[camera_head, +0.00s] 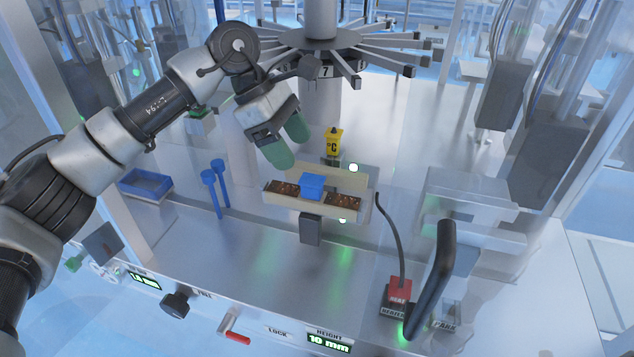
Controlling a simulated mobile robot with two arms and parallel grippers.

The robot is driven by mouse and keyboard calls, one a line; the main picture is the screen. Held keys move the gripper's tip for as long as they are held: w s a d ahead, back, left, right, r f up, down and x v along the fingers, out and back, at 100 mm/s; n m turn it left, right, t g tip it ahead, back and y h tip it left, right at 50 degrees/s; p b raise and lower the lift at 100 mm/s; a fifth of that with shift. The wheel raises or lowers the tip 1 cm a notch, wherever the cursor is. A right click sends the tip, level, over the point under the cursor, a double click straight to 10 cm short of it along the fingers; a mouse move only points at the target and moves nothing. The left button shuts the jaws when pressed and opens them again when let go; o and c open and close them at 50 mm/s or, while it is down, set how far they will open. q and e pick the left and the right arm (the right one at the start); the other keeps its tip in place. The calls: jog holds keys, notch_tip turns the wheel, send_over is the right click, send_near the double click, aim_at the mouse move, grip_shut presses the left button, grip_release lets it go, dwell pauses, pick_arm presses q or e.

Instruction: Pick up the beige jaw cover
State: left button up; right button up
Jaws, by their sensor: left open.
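The beige jaw cover (344,182) appears to be the long beige piece at the middle of the machine deck. A blue block (312,186) sits at its middle, with dark brown speckled blocks (342,200) on both sides, which hide part of it. My left gripper (287,143) has green fingertips. It is open and empty, above and to the left of the beige piece in the picture, apart from it. My right gripper is not in view.
A yellow device marked °C (334,141) stands just behind the beige piece. Blue spoon-like tools (216,187) and a blue tray (146,184) are at left. A black handle (432,280) and red heater plug (399,291) are at front right. A spoked carousel (322,45) is behind.

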aim_at(310, 179)
pick_arm(q)
jog(key=x, duration=0.4)
jog(key=shift+s+p, duration=0.2)
jog(key=shift+p, duration=0.15)
jog(key=shift+d+f, duration=0.2)
jog(key=x, duration=0.1)
jog(key=p+x, duration=0.1)
jog(key=x, duration=0.1)
jog(key=p+x, duration=0.1)
jog(key=x, duration=0.1)
jog(key=shift+a+f, duration=0.15)
jog(key=shift+a, duration=0.1)
jog(key=shift+d+f, duration=0.1)
jog(key=shift+f, duration=0.15)
jog(key=c, duration=1)
jog(key=shift+c, duration=0.2)
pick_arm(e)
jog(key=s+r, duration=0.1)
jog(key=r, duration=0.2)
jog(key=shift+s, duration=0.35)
pick_arm(q)
jog(key=shift+r, duration=0.2)
